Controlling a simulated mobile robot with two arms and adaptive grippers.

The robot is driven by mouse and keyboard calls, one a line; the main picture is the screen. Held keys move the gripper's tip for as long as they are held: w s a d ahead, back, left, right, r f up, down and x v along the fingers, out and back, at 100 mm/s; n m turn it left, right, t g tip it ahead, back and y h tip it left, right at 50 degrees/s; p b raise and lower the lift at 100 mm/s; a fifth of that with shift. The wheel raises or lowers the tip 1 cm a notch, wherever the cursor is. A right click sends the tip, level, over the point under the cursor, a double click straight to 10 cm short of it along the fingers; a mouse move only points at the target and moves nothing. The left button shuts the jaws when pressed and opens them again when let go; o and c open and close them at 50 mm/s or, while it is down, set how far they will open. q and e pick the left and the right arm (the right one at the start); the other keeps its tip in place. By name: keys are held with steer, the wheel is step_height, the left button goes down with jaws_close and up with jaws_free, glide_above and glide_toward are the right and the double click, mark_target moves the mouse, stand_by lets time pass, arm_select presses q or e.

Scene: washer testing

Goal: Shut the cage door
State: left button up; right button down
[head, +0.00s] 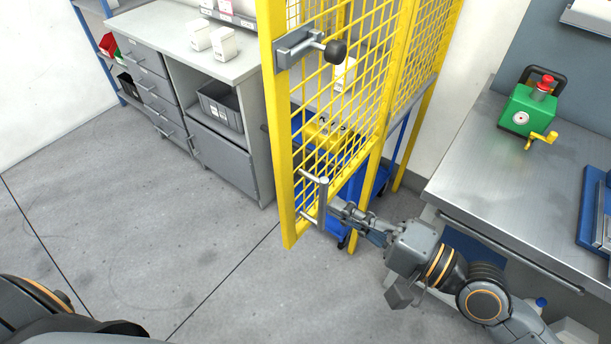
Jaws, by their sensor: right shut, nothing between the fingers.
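The yellow mesh cage door (283,150) stands upright in the middle of the head view, with its free edge toward me. A grey latch with a black knob (335,52) sits high on its edge. A grey bar handle (323,203) is fixed low on the door. My right gripper (338,207) is shut and empty, its fingertips right at the handle's right side. I cannot tell whether they touch it. Of my left arm only a dark part shows at the lower left; its gripper is out of view.
A grey cabinet with drawers (150,85) stands behind the door to the left. A blue cart (345,170) is seen through the mesh. A metal workbench (470,170) with a green device (527,110) is at the right. The floor (130,230) at left is clear.

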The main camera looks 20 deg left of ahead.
mark_target(291, 181)
steer(key=p+x, duration=0.2)
steer(key=x, duration=0.5)
steer(key=shift+w+a, duration=0.1)
steer(key=shift+a, duration=0.25)
steer(key=shift+a+p, duration=0.1)
steer(key=shift+p, duration=0.25)
